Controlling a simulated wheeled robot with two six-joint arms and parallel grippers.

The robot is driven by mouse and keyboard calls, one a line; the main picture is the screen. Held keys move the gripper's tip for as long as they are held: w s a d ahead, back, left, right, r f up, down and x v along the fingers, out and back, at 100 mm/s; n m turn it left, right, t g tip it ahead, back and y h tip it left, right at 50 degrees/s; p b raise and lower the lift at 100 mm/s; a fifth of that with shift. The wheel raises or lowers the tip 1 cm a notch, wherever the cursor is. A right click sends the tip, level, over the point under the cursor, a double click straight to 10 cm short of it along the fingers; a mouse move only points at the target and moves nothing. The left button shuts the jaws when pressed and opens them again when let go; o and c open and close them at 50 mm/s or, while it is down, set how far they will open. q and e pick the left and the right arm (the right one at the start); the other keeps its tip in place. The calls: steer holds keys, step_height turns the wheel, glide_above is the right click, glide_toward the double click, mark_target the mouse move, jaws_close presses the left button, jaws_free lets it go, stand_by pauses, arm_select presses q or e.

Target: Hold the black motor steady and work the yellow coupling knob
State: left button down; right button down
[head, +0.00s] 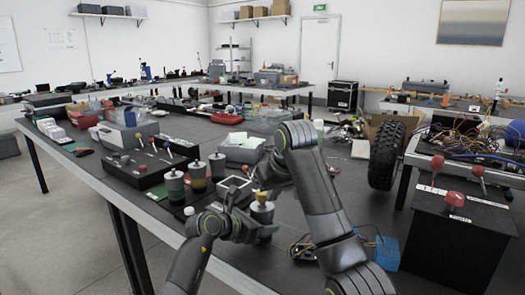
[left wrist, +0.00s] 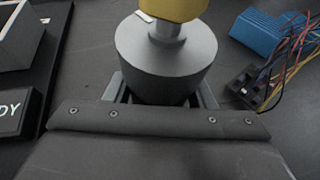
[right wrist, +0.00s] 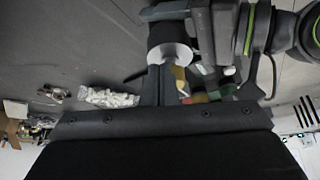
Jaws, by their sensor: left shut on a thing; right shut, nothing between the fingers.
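The motor (head: 263,214) stands on the dark bench in the head view, with the yellow coupling knob (head: 262,197) on top. In the left wrist view its grey, rounded body (left wrist: 168,58) fills the middle, and the knob (left wrist: 172,8) is cut by the top edge. My left gripper (head: 250,232) is shut around the motor's lower body, which its fingers partly hide. My right gripper (right wrist: 160,85) is shut and empty, above and close to the knob. In the right wrist view a little yellow (right wrist: 180,73) shows beside its fingers; I cannot tell whether they touch.
Several similar cylinders (head: 175,186) stand left of the motor, beside a black box with levers (head: 150,165). A square tray (head: 233,184) lies behind my left gripper. A blue block (head: 386,252) with loose wires lies to the right, near a black box with red knobs (head: 452,240).

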steer(key=shift+s+a, duration=0.2)
steer(key=shift+a, duration=0.1)
steer(key=shift+s+a, duration=0.25)
steer(key=shift+a, duration=0.3)
steer(key=shift+a, duration=0.3)
stand_by(0.3)
steer(key=shift+s, duration=0.1)
step_height(320, 180, up, 6)
steer(key=shift+s, duration=0.3)
stand_by(0.5)
steer(key=shift+d, duration=0.1)
